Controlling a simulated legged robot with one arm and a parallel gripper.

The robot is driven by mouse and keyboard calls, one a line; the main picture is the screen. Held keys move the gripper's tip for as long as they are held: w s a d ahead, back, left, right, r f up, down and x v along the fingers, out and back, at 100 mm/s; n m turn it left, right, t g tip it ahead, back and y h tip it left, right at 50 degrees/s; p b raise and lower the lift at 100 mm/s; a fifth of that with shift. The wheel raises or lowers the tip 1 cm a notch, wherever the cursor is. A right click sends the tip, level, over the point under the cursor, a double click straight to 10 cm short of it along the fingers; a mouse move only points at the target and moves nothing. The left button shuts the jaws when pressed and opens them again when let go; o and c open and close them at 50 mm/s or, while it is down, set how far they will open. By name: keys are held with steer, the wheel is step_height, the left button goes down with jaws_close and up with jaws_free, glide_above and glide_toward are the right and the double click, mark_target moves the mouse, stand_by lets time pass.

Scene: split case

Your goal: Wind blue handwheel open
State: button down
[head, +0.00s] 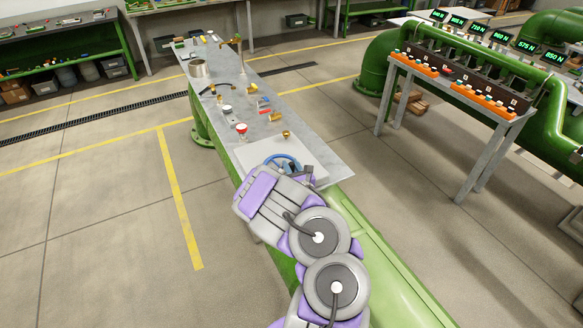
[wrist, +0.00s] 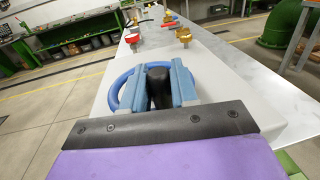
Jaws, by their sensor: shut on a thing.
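The blue handwheel (head: 284,159) lies at the near end of the grey bench, on a pale block. In the wrist view its blue rim (wrist: 122,79) shows to the left of my gripper and a little behind it. My gripper (head: 305,172) reaches over the wheel from the near side. In the wrist view the two blue-grey fingers of my gripper (wrist: 159,84) are shut on the handwheel, with a black part between them. The near part of the rim and the exact contact are hidden by the fingers and the gripper body.
The grey bench (head: 325,158) runs away from me with small brass fittings (head: 286,134), a red-topped part (head: 241,127) and a metal pot (head: 198,68) farther along. Floor left of the bench is clear.

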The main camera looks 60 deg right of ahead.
steer(key=shift+w+r, duration=0.1)
steer(key=c, duration=1.2)
jaws_free()
steer(key=shift+o, duration=1.1)
steer(key=shift+w+d, duration=0.1)
steer(key=shift+s+a, duration=0.5)
steer(key=shift+p+v, duration=1.15)
steer(key=shift+v, duration=1.85)
steer(key=shift+s+d, duration=0.1)
steer(key=shift+d, duration=0.05)
steer(key=shift+c, duration=0.5)
